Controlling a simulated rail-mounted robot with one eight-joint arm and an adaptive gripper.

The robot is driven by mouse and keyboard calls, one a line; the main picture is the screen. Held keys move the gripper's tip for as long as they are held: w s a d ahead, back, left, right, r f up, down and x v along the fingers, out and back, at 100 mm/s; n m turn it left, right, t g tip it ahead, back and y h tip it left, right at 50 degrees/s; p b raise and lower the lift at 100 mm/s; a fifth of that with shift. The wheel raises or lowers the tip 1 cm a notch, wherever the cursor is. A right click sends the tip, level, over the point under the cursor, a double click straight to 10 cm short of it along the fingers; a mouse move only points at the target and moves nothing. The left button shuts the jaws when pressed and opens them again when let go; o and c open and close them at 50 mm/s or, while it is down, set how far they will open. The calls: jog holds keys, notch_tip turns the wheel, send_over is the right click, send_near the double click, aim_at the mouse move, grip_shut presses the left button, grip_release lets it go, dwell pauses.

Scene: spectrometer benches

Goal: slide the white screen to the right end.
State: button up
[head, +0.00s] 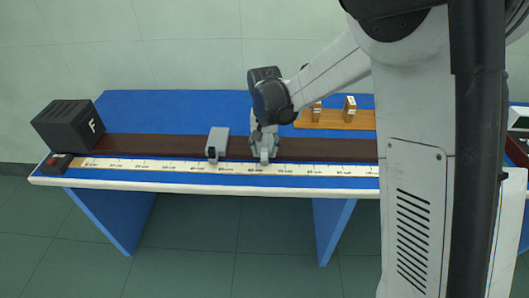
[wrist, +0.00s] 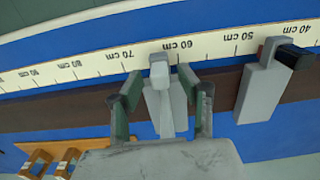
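A pale holder, which looks like the white screen (wrist: 159,74), stands on the dark rail (wrist: 60,105) near the 60 cm mark in the wrist view. My gripper (wrist: 160,82) is over it, with one finger on each side. Gaps show between the fingers and the holder, so the gripper is open around it. In the head view my gripper (head: 264,153) is down at the rail and mostly hides this holder. The ruler scale (head: 190,168) runs along the front of the rail (head: 165,145). My arm hides the rail's right end.
A second grey holder (head: 217,143) stands on the rail to the left; in the wrist view it (wrist: 263,88) is at right with a black part. A black box marked F (head: 68,125) is at the left end. A wooden rack (head: 335,124) stands behind the rail.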

jog(key=shift+f, duration=0.6)
grip_shut()
